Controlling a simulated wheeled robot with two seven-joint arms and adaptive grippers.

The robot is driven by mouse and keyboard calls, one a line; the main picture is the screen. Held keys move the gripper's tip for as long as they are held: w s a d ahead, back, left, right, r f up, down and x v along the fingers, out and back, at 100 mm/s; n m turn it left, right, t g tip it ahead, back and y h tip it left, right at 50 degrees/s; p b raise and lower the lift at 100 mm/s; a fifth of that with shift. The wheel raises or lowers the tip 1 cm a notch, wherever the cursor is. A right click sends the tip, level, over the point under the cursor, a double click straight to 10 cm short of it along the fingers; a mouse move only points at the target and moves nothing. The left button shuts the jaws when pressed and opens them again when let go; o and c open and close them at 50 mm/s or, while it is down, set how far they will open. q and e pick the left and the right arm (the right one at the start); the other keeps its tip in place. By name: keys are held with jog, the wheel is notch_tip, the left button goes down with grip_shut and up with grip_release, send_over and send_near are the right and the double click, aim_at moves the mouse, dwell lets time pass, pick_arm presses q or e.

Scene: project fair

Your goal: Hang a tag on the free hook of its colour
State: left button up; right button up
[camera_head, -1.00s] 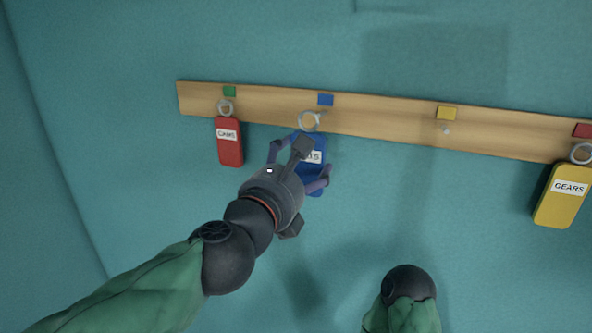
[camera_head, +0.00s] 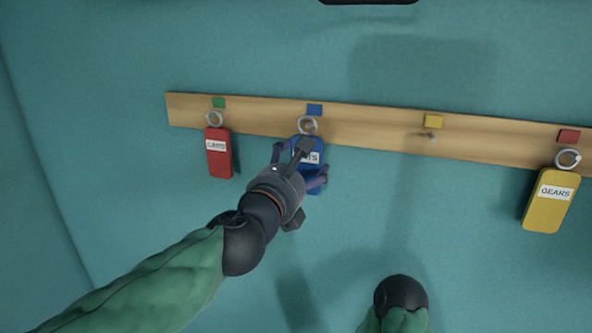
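The blue tag (camera_head: 314,185) hangs upright below the blue square (camera_head: 314,110), and its label is partly hidden by my gripper. My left gripper (camera_head: 300,165) has its fingers on both sides of the blue tag and holds it. The tag's ring (camera_head: 307,125) is in front of the board at the blue square's hook. I cannot tell whether it is around the hook. A red tag (camera_head: 219,161) hangs under the green square (camera_head: 218,102), and a yellow tag (camera_head: 549,214) labelled GEARS under the red square (camera_head: 568,137). The hook (camera_head: 432,138) under the yellow square (camera_head: 434,121) is bare.
The wooden board (camera_head: 375,128) runs across the teal wall. The wall below the board, between the blue and yellow tags, is clear. My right arm shows only at the bottom, its gripper not visible. A dark edge (camera_head: 368,1) shows at the top.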

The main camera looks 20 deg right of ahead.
pick_arm(q)
jog(key=shift+w+d+f, duration=0.1)
jog(key=shift+w+d, duration=0.25)
jog(key=shift+w, duration=0.25)
jog(key=shift+w+d+f+b, duration=0.3)
jog(key=shift+w+f+b, duration=0.1)
jog(key=shift+w+b, duration=0.1)
jog(key=o, duration=1.1)
jog(key=shift+o, duration=0.2)
jog(key=shift+s, duration=0.15)
